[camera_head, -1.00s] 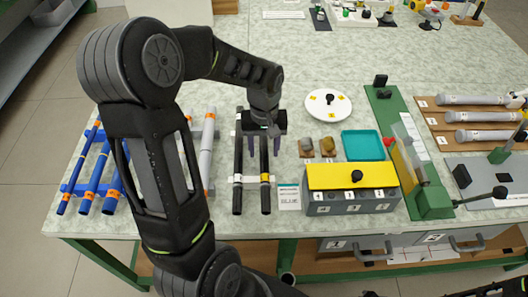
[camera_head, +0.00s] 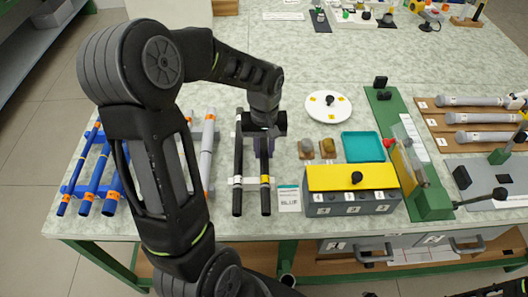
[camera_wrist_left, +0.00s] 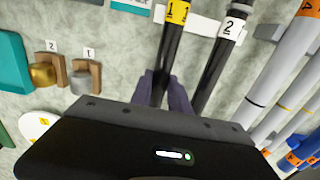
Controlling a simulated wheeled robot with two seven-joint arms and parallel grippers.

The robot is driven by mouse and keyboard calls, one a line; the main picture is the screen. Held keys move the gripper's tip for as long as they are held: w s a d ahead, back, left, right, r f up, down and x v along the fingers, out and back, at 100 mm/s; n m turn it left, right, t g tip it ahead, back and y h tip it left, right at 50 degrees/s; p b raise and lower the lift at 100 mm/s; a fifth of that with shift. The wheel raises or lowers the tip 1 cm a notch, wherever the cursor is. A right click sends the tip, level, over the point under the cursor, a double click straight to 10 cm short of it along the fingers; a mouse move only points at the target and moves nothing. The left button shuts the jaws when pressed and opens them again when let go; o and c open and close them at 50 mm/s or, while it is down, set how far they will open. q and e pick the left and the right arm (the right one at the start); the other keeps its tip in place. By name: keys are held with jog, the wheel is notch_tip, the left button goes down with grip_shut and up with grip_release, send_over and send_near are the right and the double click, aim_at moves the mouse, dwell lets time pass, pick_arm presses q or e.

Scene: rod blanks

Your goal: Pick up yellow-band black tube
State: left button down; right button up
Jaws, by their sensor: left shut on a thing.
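The yellow-band black tube (camera_head: 265,197) lies on a white rack, the right one of two black tubes in the head view. Its yellow band, marked 1, shows in the left wrist view (camera_wrist_left: 177,13). My left gripper (camera_head: 264,149) points down over the tube's middle. Its two fingers are closed on the tube's sides, as the left wrist view shows (camera_wrist_left: 166,92). The tube still appears level with its neighbour, and part of it is hidden by the gripper. My right gripper is not in view.
A white-band black tube (camera_head: 238,197) lies close beside on the left. Blue tubes (camera_head: 92,191) and a grey tube (camera_head: 207,150) lie further left. A grey box with a yellow lid (camera_head: 325,177), a teal tray (camera_head: 362,147) and a white disc (camera_head: 327,105) stand to the right.

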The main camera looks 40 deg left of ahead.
aim_at(264, 151)
pick_arm(q)
jog(key=shift+r, duration=0.1)
notch_tip(264, 151, up, 10)
dwell(0.4)
dwell(0.5)
